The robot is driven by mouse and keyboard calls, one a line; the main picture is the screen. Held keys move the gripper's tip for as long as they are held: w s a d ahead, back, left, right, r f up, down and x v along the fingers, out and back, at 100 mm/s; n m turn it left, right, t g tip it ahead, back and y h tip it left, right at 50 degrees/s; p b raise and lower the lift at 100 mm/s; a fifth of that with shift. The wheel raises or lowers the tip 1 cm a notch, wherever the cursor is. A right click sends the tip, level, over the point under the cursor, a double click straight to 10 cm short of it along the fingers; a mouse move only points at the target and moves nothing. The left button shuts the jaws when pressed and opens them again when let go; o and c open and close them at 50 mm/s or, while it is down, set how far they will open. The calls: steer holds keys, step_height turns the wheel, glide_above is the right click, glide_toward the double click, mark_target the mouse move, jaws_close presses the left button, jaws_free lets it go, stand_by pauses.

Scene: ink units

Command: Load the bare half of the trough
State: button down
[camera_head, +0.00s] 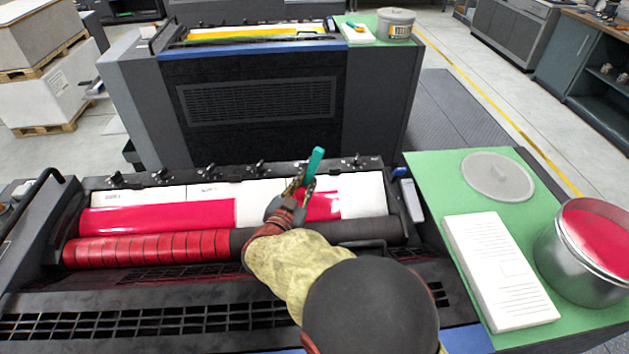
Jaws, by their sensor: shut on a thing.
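The ink trough (366,197) runs across the near press as a long pale strip. Magenta ink (158,216) covers its left part. A smaller magenta patch (323,207) lies right of my gripper, with pale bare surface at its right. The roller (150,249) below is red on the left and dark on the right. My gripper (301,190) is over the trough's right half, shut on a teal-handled tool (315,162). The handle points up and away; its working end is hidden by my gripper. An open tin (598,246) of magenta ink stands at the right.
A green-topped side surface (440,188) carries the tin, a round grey lid (497,176) and a white paper stack (498,268). Another press (258,100) with yellow ink stands behind.

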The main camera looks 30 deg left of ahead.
steer(key=s+a+f+p, duration=0.1)
steer(key=s+a+f, duration=0.2)
steer(key=s+a, duration=0.5)
steer(key=shift+s+a, duration=0.15)
steer(key=shift+a, duration=0.8)
steer(key=shift+f, duration=0.75)
stand_by(0.7)
steer(key=shift+r, duration=0.1)
stand_by(0.4)
step_height(320, 180, up, 10)
steer(key=p, duration=0.7)
steer(key=shift+r, duration=0.25)
steer(key=shift+s, duration=0.1)
stand_by(0.7)
